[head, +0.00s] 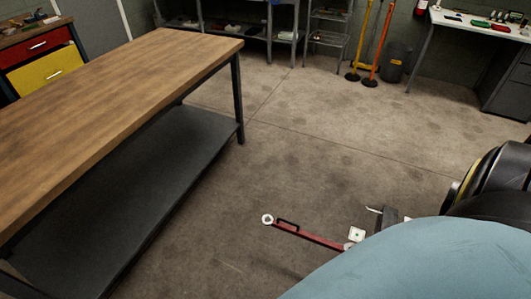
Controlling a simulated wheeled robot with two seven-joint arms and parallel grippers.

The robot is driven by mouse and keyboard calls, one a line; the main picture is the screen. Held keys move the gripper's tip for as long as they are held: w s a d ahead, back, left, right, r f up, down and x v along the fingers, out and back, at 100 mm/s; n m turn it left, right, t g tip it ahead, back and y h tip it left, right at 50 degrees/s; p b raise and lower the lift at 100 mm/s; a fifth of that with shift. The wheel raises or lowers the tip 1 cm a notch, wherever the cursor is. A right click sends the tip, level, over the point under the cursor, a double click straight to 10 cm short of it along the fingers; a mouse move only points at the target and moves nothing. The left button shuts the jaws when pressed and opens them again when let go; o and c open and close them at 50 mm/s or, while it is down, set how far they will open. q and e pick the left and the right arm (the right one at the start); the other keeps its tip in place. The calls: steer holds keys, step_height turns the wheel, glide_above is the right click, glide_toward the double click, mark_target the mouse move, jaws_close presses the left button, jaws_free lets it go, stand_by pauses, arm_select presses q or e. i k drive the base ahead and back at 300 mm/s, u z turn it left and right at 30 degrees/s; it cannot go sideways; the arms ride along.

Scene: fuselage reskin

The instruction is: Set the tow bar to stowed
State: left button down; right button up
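The tow bar (316,237) is a red bar with a pale ring at its far left end and a dark handle loop near that ring. It sits low over the concrete floor, extending left from a pale bracket (356,235) beside a blue-grey rounded body (430,262). Its right end is partly hidden by that body. Neither of my grippers shows in the head view.
A long wooden workbench (120,85) with a dark lower shelf (150,170) fills the left. A black wheel (498,185) stands at the right. Shelves (270,20), a bin (395,62) and a desk (475,25) line the back. The middle floor is clear.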

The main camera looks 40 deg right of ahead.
mark_target(313, 235)
steer(key=z, duration=0.85)
steer(key=i, duration=1.2)
steer(key=z, duration=1.55)
steer(key=i, duration=0.3)
steer(key=z, duration=0.15)
